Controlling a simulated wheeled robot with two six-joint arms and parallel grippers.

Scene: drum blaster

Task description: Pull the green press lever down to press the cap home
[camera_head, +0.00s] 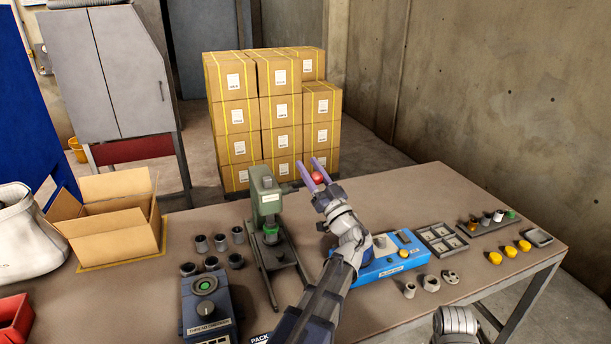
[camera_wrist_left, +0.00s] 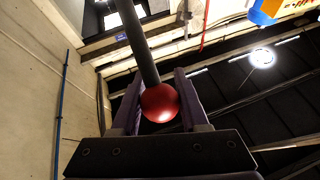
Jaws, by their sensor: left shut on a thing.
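The green press (camera_head: 264,192) stands upright on the table, left of the middle in the head view. A green part (camera_head: 271,232) sits under its ram. My left gripper (camera_head: 307,165) is up to the right of the press, with its purple fingers shut on the red ball knob (camera_head: 317,178) of the press lever. In the left wrist view, the red knob (camera_wrist_left: 160,103) sits between the two fingers, and the dark lever rod (camera_wrist_left: 138,45) runs up from it. The rod is hard to make out in the head view. My right gripper's fingers are not in view.
A blue device (camera_head: 400,262) lies right of my left arm. Trays (camera_head: 442,238) and small yellow caps (camera_head: 510,251) are at the right. Dark cylinders (camera_head: 220,242) and a thread checker (camera_head: 208,305) stand left of the press. An open carton (camera_head: 110,240) is farther left.

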